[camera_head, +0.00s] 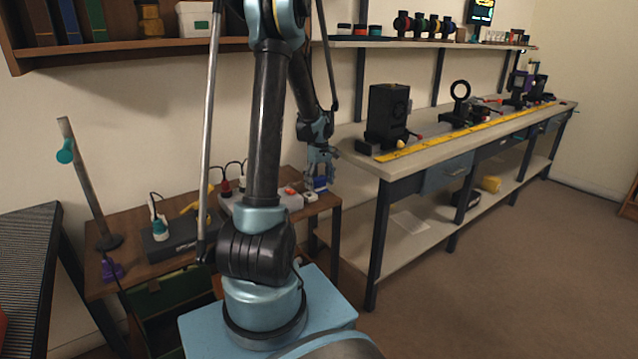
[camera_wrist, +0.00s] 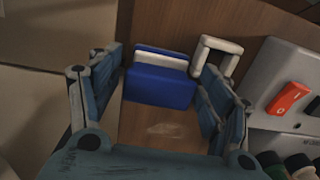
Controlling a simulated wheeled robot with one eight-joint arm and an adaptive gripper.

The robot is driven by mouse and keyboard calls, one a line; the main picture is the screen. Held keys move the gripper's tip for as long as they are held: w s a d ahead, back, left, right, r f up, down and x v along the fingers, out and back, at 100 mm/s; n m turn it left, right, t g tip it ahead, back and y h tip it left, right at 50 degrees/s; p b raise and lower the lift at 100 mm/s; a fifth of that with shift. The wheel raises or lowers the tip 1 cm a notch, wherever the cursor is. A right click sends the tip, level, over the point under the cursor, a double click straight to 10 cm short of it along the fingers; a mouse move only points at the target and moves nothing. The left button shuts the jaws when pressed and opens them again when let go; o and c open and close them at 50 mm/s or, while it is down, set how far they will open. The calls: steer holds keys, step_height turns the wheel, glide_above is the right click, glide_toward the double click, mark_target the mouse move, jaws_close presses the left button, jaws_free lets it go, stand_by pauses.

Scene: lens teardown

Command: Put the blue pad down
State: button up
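The blue pad (camera_wrist: 158,88) is a blue block with a white strip along its upper side. It spans the gap between the two fingers of my gripper (camera_wrist: 160,82) in the wrist view, with a finger against each side. In the head view, my gripper (camera_head: 320,172) is low over the right end of the low wooden table (camera_head: 125,225), and the blue pad (camera_head: 320,184) shows just under its fingers. I cannot tell whether the pad's underside touches the wood.
A grey box with a red switch (camera_wrist: 288,97) stands close to the right of my gripper, and a white loop-shaped handle (camera_wrist: 217,45) is just beyond the right finger. The long workbench (camera_head: 440,150) with optical parts stands to the right. Bare wood shows near the pad.

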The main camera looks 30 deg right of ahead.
mark_target(320, 178)
steer(key=shift+r, duration=0.1)
step_height(320, 178, up, 11)
steer(key=s+a+r, duration=0.1)
steer(key=a+r, duration=0.1)
steer(key=a, duration=0.5)
steer(key=s+a+r, duration=0.1)
steer(key=a+r, duration=0.2)
steer(key=a, duration=0.4)
steer(key=s+a+f+t, duration=0.1)
steer(key=s+a, duration=0.5)
steer(key=a, duration=0.4)
steer(key=s+a+f, duration=0.1)
steer(key=s+a, duration=0.5)
steer(key=a, duration=0.4)
steer(key=s+a+f+t, duration=0.1)
steer(key=s+a+f, duration=0.5)
steer(key=s, duration=0.3)
steer(key=shift+a+f+m, duration=0.25)
steer(key=shift+f+m, duration=0.15)
steer(key=shift+f, duration=0.2)
